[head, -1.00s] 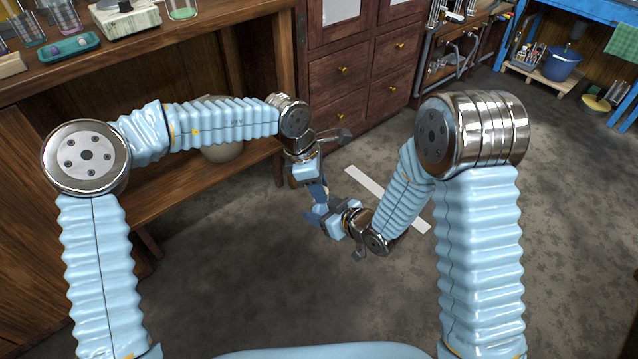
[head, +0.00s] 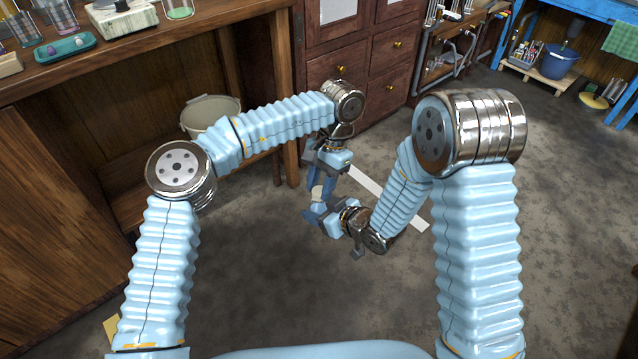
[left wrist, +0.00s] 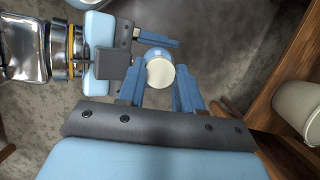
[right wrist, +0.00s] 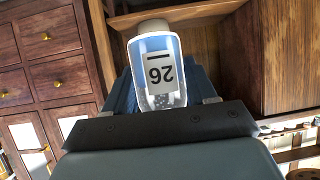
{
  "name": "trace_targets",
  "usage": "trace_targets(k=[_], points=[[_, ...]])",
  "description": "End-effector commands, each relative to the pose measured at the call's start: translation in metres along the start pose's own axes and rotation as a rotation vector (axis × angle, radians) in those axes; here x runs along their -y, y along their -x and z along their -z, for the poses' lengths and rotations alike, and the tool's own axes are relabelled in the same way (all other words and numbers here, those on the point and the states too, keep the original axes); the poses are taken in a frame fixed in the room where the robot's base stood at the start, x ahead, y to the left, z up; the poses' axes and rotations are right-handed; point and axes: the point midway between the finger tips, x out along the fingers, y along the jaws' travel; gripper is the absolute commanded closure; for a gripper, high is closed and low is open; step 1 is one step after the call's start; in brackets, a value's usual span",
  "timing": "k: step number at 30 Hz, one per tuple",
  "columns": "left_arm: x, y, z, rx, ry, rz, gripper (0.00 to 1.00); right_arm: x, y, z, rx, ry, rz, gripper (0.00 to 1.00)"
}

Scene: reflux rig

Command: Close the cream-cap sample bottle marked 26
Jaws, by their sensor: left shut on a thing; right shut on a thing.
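The sample bottle (right wrist: 158,88) is clear and carries a white label with 26, upside down in the right wrist view. My right gripper (head: 320,212) is shut on the bottle's body. The cream cap (right wrist: 153,27) sits at the bottle's mouth; how tightly it is seated I cannot tell. In the left wrist view the round cap (left wrist: 160,73) lies between the fingertips of my left gripper (left wrist: 160,82), which is shut on it. In the head view the left gripper (head: 322,184) comes from above, and both grippers meet at the bottle, which is mostly hidden.
The wooden bench (head: 170,48) with glassware and a teal tray (head: 65,48) is at the left. A pale bucket (head: 208,116) stands on its lower shelf. Drawers (head: 385,58) are behind. The floor around the grippers is open, with a white strip (head: 400,205).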

Motion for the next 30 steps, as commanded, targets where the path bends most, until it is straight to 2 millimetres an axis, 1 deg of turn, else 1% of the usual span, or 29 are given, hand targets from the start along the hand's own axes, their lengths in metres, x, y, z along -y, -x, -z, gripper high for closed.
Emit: trace_targets(k=[1,3,5,14,15,19,30], points=[[-0.0027,-0.0026,0.0005,0.003,-0.100,0.022,0.97,0.0005,-0.0001,-0.0005,0.001,0.000,0.001,1.00],[-0.0019,-0.0019,0.0003,0.000,-0.186,0.047,0.97,0.0005,0.0000,-0.0003,0.001,0.000,0.001,1.00],[-0.0014,-0.0008,0.0000,-0.001,-0.226,0.060,0.97,0.0004,0.0000,-0.0002,0.001,0.000,0.001,1.00],[-0.0005,0.0002,0.0000,-0.004,-0.243,0.069,0.97,0.0005,0.0000,-0.0003,0.001,0.000,0.001,1.00],[-0.0004,0.0002,0.0000,-0.004,-0.242,0.069,0.61,0.0005,0.0000,-0.0003,0.001,0.000,0.001,1.00],[-0.0007,0.0001,-0.0001,-0.004,-0.242,0.068,0.41,0.0004,0.0000,-0.0002,0.001,0.000,0.001,1.00],[-0.0028,0.0001,-0.0002,-0.003,-0.247,0.065,0.40,-0.0004,-0.0005,0.0010,-0.002,0.000,-0.001,1.00]])
